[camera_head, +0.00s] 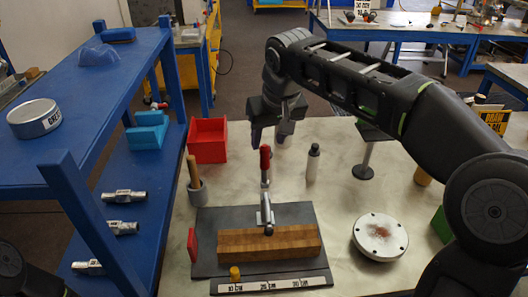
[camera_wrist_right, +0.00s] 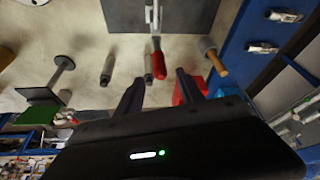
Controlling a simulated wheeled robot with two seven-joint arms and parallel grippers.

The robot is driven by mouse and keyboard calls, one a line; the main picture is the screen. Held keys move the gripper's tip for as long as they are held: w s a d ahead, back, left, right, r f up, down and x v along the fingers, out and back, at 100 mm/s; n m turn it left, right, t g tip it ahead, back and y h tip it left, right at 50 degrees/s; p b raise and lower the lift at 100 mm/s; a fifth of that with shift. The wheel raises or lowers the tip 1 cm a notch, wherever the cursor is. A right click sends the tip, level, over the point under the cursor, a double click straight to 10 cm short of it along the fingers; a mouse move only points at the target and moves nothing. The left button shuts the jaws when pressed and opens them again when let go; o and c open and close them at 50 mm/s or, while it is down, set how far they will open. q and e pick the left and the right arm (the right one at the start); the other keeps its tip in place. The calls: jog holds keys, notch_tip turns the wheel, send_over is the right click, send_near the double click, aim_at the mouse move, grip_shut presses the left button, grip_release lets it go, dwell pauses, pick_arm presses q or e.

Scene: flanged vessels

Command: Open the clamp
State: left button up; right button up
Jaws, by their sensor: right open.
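The clamp's red handle (camera_head: 265,160) stands up from its metal body (camera_head: 265,212), which sits on a dark base plate (camera_head: 215,220). The metal arm reaches to a wooden block (camera_head: 255,243) lying on the plate. My right gripper (camera_head: 270,135) is open and empty, just behind and above the handle's tip. In the right wrist view, the red handle (camera_wrist_right: 158,62) points towards the gap between the open fingers (camera_wrist_right: 160,82); I see no contact. My left gripper is not visible.
A round flanged lid (camera_head: 380,237) lies right of the plate. A blue shelf (camera_head: 80,90) borders the table's left.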

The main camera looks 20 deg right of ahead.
aim_at(266, 148)
jog(key=x, duration=0.7)
jog(key=shift+w+f, duration=0.1)
jog(key=shift+f, duration=0.1)
jog(key=shift+c, duration=0.5)
grip_shut()
dwell(0.7)
